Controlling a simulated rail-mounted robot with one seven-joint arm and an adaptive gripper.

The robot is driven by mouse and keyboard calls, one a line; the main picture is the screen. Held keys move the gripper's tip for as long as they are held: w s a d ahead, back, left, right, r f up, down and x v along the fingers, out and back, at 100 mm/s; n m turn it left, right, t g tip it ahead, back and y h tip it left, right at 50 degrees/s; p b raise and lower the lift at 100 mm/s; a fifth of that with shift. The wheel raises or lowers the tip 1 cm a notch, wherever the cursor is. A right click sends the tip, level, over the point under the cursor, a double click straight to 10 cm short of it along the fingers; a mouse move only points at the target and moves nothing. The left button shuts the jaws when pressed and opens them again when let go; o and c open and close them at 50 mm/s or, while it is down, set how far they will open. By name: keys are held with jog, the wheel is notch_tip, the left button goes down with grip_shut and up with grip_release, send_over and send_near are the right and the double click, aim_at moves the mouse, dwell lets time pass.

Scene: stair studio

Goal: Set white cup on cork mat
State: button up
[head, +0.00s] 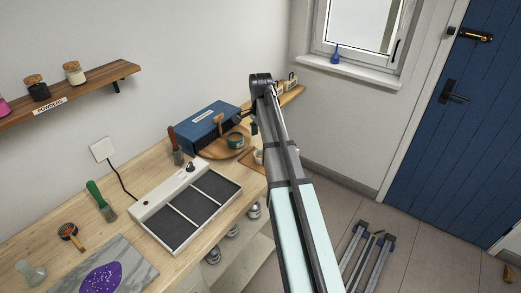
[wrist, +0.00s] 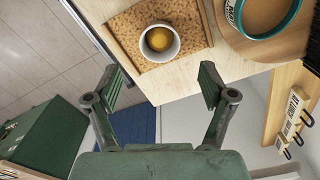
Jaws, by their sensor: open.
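The white cup (wrist: 149,51) stands upright on the speckled cork mat (wrist: 190,15) in the wrist view, with something round and yellow inside it. In the head view the cup (head: 258,156) shows only as a small pale part beside my arm, and the mat (head: 247,160) is mostly hidden. My gripper (wrist: 160,88) is open and empty, its two fingers apart. In the wrist view the cup is beyond the fingertips, centred between them, and apart from both.
Next to the mat is a round wooden tray (wrist: 232,38) with a teal-rimmed container (wrist: 238,28). A blue box (head: 205,122) and a compartment tray (head: 165,232) stand on the bench. A wall shelf with hooks (wrist: 283,95) is near the bench end.

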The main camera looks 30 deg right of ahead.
jog(key=shift+r+b, duration=0.3)
jog(key=shift+r, duration=1.5)
